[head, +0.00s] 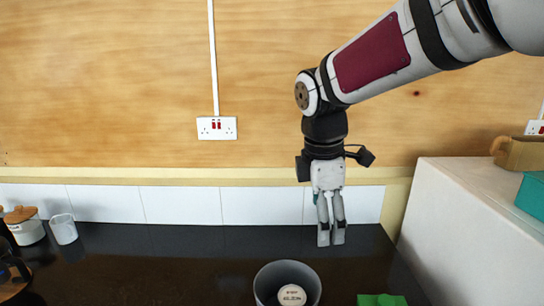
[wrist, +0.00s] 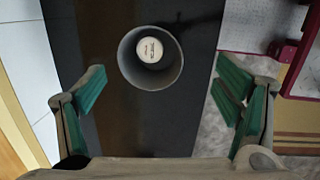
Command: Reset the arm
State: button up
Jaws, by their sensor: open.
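My gripper (head: 331,232) hangs from the end of my arm, pointing down over the black counter. In the wrist view my gripper (wrist: 160,95) shows its two green-padded fingers spread wide apart with nothing between them. A grey round container (head: 268,284) stands on the counter below and in front of the gripper. A white round-topped item (head: 291,295) with print on it sits inside the container. In the wrist view the grey container (wrist: 128,75) and the white item (wrist: 150,50) lie ahead of the fingers, apart from them.
The black counter (head: 170,265) is mostly clear in the middle. A white canister (head: 27,228) and a clear cup (head: 64,229) stand at the left. A green item (head: 375,300) lies right of the container. A white cabinet (head: 450,225) bounds the right side. A plywood wall (head: 120,90) stands behind.

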jog(key=s+d+r+m+t, duration=0.1)
jog(key=s+d+m, duration=0.2)
jog(key=s+m, duration=0.3)
jog(key=s+d+m+t, duration=0.1)
jog(key=s+d+m, duration=0.2)
jog(key=s+m, duration=0.3)
jog(key=s+d+r+m+t+y, duration=0.1)
jog(key=s+d+m+t, duration=0.1)
jog(key=s+m, duration=0.4)
jog(key=shift+s+d+r, duration=0.35)
jog(key=shift+s+d, duration=0.15)
jog(key=shift+s, duration=0.45)
